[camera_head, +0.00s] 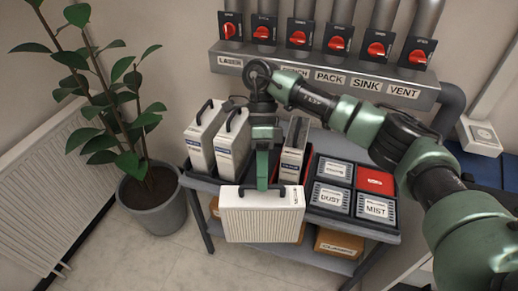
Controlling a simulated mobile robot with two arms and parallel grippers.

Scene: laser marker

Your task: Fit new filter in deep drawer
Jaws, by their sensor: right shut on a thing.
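My right gripper (263,185) comes down from above and is shut on the black handle of a white, ribbed filter (262,217). The filter hangs upright in front of the cart's near edge, with a small label at its upper right. Two more white filters with black handles, one at the left (197,140) and one beside it (233,143), stand upright on the cart. A slimmer grey filter (292,158) stands right of the gripper. No deep drawer can be made out. My left gripper is not in view.
The cart (227,186) also carries a black tray (310,178) with labelled panels, including DUST (329,198) and MIST (375,207), and a red one (375,180). Cardboard boxes (338,243) lie on its lower shelf. A potted plant (152,200) stands left. Switches and pipes line the wall behind.

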